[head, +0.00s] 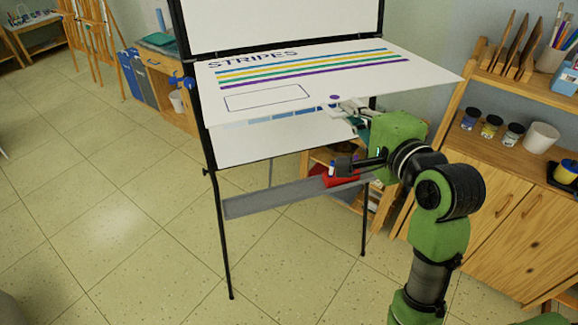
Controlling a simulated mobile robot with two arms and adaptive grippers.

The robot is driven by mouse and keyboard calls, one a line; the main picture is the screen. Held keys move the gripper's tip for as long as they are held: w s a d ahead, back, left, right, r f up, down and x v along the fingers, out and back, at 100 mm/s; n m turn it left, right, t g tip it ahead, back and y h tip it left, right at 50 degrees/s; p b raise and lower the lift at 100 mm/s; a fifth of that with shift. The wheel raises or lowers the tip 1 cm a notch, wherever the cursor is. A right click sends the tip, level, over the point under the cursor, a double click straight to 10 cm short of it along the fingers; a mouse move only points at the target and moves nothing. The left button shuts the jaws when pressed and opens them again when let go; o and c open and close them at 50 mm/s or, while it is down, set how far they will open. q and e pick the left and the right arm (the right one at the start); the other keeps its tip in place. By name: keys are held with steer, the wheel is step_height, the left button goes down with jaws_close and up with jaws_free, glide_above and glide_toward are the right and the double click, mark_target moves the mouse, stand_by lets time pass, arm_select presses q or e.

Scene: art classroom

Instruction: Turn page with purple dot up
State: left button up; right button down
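The flip chart's page (400,72), headed "STRIPES" with coloured stripes and an empty outlined box, is lifted and tilted out from the stand. Its purple dot (335,97) faces up near the page's near edge. My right gripper (341,105) is at this edge, right beside the dot, and looks shut on the page. Part of its fingers is hidden by the paper. Below it hangs another white sheet (250,147) with a blue band, partly covered by the lifted page. My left gripper is out of view.
The black stand (222,240) has a grey tray (275,196) with a red object (341,178) near its right end. A wooden cabinet with jars (491,126) and a white cup (541,137) stands at right. The tiled floor at left is clear.

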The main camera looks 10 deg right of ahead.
step_height(320, 180, up, 8)
steer(key=w, duration=0.1)
steer(key=shift+w+r, duration=0.2)
steer(key=shift+w, duration=0.15)
steer(key=shift+a, duration=0.1)
stand_by(0.4)
steer(key=w+r, duration=0.3)
steer(key=r, duration=0.5)
steer(key=shift+w+a+r, duration=0.2)
steer(key=shift+w+r, duration=0.1)
steer(key=shift+r, duration=0.05)
stand_by(0.4)
steer(key=w+r, duration=0.5)
steer(key=r, duration=0.2)
steer(key=shift+w+a+r, duration=0.15)
steer(key=shift+a+r, duration=0.2)
steer(key=shift+r, duration=0.05)
